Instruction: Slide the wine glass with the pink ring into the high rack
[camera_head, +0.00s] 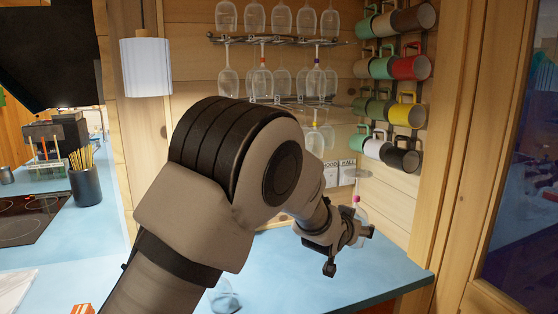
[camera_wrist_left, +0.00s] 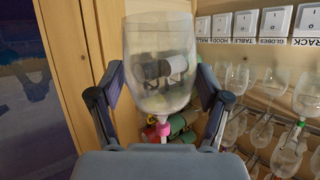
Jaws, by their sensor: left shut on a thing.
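The wine glass with the pink ring (camera_head: 356,198) is upside down, its foot up and its bowl partly hidden by my left gripper (camera_head: 352,232). In the left wrist view, the clear bowl (camera_wrist_left: 160,60) fills the space between the fingers of my left gripper (camera_wrist_left: 160,100), which is shut on it. The pink ring shows below the bowl there. Wall racks hold hanging glasses: an upper rack (camera_head: 280,40) and a lower rack (camera_head: 295,103). More glasses hang at the top edge of the head view, where their support is cut off. My right gripper is not in view.
Colored mugs (camera_head: 410,67) hang on the wall right of the racks. Switches (camera_head: 340,171) sit below the racks. A wooden post (camera_head: 455,150) stands at the right. The blue counter (camera_head: 300,270) is mostly clear, with a clear glass object (camera_head: 224,298) at its front.

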